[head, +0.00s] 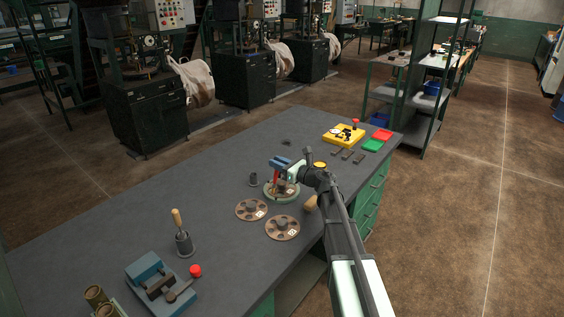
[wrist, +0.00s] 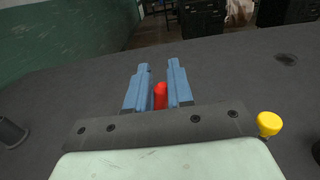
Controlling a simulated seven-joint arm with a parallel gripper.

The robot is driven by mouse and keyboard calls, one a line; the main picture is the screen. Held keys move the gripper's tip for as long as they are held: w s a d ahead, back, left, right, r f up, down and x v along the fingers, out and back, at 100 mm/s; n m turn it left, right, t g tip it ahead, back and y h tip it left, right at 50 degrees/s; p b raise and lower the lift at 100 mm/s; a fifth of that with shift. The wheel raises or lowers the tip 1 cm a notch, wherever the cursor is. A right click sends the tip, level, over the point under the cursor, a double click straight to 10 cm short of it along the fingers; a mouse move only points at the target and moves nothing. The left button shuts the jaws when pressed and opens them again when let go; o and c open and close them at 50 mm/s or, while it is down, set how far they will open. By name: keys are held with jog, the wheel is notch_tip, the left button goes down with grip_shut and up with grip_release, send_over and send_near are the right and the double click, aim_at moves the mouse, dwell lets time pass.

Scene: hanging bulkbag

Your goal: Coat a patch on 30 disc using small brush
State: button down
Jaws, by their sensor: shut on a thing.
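My gripper (head: 281,164) is shut on a slim red-handled tool, likely the small brush (head: 276,177), above a brown disc on a green round base (head: 284,197). The red handle (wrist: 160,95) also shows between the blue fingers (wrist: 159,72) in the wrist view. Its lower end is hard to make out, so I cannot tell whether it touches the disc. Two more brown discs, a left one (head: 244,212) and a right one (head: 271,231), lie flat on the table with small white labels. The labels are too small to read, so I cannot tell which is 30.
A small dark pot (head: 253,180) stands left of the base. A larger pot (head: 184,243) holds a wooden-handled tool. A blue lever device (head: 146,269) is at front left.

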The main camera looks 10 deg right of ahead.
jog(key=shift+s+a, duration=0.35)
jog(key=shift+s, duration=0.05)
jog(key=shift+w+r, duration=0.1)
jog(key=shift+r, duration=0.2)
notch_tip(320, 180, up, 8)
jog(key=shift+r, duration=0.2)
jog(key=shift+d, duration=0.1)
dwell(0.4)
